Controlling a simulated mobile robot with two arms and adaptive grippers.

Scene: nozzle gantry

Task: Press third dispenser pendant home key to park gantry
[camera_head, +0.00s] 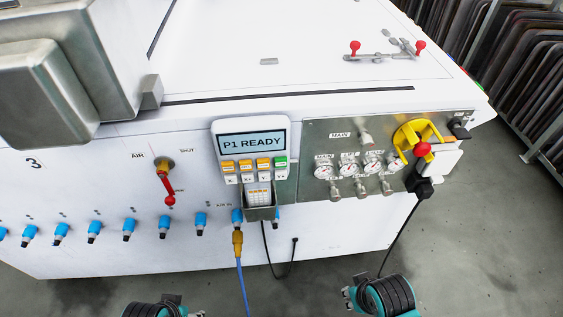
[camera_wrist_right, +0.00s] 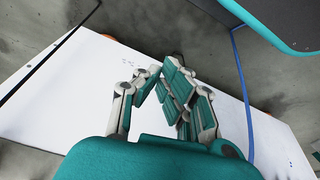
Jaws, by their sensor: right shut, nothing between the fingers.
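A control panel (camera_head: 252,145) on the white machine front shows "P1 READY" on its display. Below the display are three orange keys (camera_head: 245,165) and a green key (camera_head: 280,163), with white keys under them. A small pale keypad unit (camera_head: 259,193) sits in a grey holder just below; its key labels are too small to read. I cannot tell which key is home. My right gripper (camera_wrist_right: 160,76) is shut and empty in the right wrist view, above a white surface and apart from the panel. My left gripper is not in view; only parts of my arms show low in the head view.
A red-handled air valve (camera_head: 167,183) and blue fittings (camera_head: 129,228) line the front to the left. A gauge plate (camera_head: 315,185) with a yellow and red switch (camera_head: 418,143) is at right. A blue hose (camera_head: 242,280) and black cables hang down. The machine is marked "3" at left.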

